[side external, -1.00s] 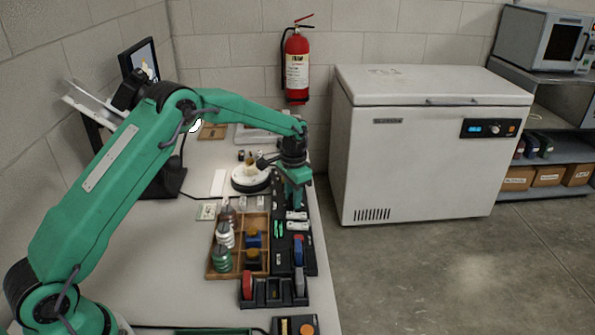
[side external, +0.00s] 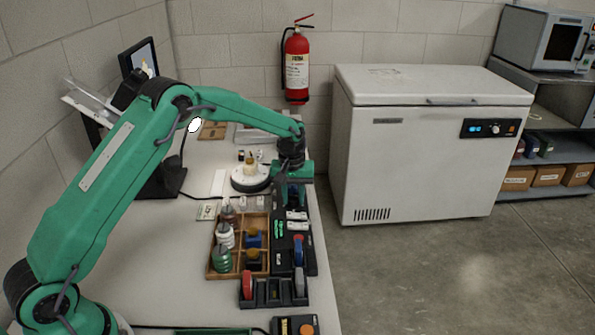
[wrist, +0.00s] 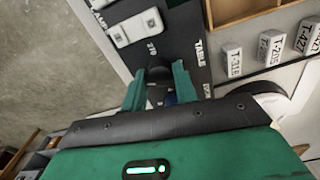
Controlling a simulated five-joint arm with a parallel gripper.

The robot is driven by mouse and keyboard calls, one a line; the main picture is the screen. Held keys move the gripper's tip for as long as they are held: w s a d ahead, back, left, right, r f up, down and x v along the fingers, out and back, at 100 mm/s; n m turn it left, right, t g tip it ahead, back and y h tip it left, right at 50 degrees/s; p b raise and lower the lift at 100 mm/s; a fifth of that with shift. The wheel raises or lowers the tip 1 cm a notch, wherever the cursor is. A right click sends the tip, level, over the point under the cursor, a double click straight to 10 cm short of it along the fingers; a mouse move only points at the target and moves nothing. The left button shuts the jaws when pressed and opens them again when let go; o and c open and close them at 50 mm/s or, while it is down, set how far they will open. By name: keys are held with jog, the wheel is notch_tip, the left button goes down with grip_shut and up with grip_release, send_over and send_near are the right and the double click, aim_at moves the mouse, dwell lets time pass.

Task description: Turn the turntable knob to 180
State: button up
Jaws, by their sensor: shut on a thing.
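The turntable (side external: 243,181) is a white disc on a dark base on the bench, with a small yellowish object (side external: 250,168) standing on it. My gripper (side external: 293,203) points down just right of it, over the dark control panel (side external: 307,262). In the wrist view, the gripper (wrist: 158,88) is shut on the dark turntable knob (wrist: 158,74), one green finger on each side. The panel (wrist: 178,42) carries the markings "270" and "TABLE" by the knob. The fingers hide much of the knob, and I cannot read its setting.
A wooden tray (side external: 212,272) with several bottles stands left of the panel. White labelled blocks (wrist: 232,59) lie beside the panel. A monitor (side external: 140,62) stands at the back left. The bench's right edge is close to the panel; open floor and a chest freezer (side external: 420,150) lie beyond.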

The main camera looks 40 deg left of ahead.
aim_at(291, 196)
jog(key=shift+s+a+n, duration=0.1)
jog(key=shift+a+n, duration=0.05)
jog(key=shift+n, duration=1.85)
jog(key=o, duration=0.7)
jog(key=shift+r, duration=0.45)
notch_tip(291, 196, up, 7)
jog(key=shift+s+f, duration=0.1)
jog(key=shift+s, duration=0.05)
